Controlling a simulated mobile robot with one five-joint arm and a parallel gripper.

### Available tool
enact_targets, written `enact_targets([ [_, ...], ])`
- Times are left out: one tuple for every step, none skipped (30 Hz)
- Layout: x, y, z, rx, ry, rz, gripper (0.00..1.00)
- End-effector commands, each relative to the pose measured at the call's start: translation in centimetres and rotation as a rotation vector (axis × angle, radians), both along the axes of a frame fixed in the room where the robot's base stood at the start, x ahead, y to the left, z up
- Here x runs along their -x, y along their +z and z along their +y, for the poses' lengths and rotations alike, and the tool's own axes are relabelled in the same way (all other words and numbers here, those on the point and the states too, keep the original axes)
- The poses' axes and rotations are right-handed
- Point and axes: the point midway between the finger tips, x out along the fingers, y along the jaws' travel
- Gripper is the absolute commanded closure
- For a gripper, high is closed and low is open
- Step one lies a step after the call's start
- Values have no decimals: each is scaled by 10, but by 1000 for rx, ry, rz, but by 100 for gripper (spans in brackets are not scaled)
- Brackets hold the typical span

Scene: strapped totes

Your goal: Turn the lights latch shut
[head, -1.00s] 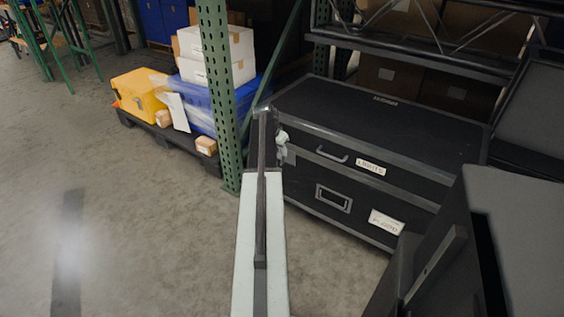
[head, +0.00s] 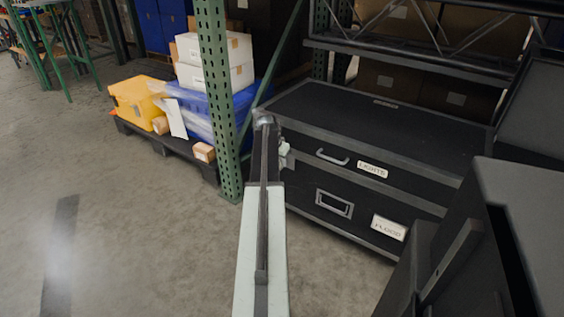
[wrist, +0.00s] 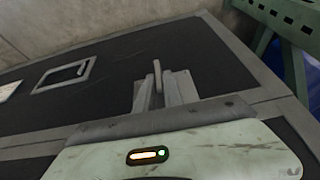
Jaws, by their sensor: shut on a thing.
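The lights case (head: 390,122) is a black case with grey edging and a "LIGHTS" label (head: 372,169), its lid down. My gripper (head: 284,150) is at the left part of its front, mostly hidden behind my arm in the head view. In the wrist view my gripper (wrist: 160,92) has its grey fingers close together at the black panel. A thin upright grey tab (wrist: 158,72), seemingly the latch's turning piece, stands between them, and the gripper is shut on it. The rest of the latch is hidden by the fingers, so its turn angle is hard to tell.
The lower front has a recessed handle (head: 334,203) and a "FLOOD" label (head: 389,228). A green rack post (head: 217,100) stands close left of my arm. A loaded pallet (head: 170,143) is beyond it. Open floor (head: 130,235) lies at left.

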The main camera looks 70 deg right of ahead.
Motion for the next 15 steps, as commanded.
enact_targets([
  [3,-1,2,0,-2,-5,100],
  [3,-1,2,2,-2,-13,100],
  [4,-1,3,4,-3,-27,100],
  [4,-1,4,7,-3,-40,100],
  [4,-1,4,10,-3,-52,100],
  [5,-2,5,14,-2,-74,100],
  [5,-2,5,19,-2,-91,100],
  [5,-2,6,24,-2,-111,100],
  [6,-3,6,30,-3,-139,100],
  [7,-3,7,36,-2,-162,100],
  [7,-4,7,41,-3,-186,100],
  [7,-4,7,50,-3,-220,100],
  [8,-5,8,56,-3,-247,100],
  [8,-6,8,63,-3,-274,100],
  [9,-7,8,71,-4,-310,100],
])
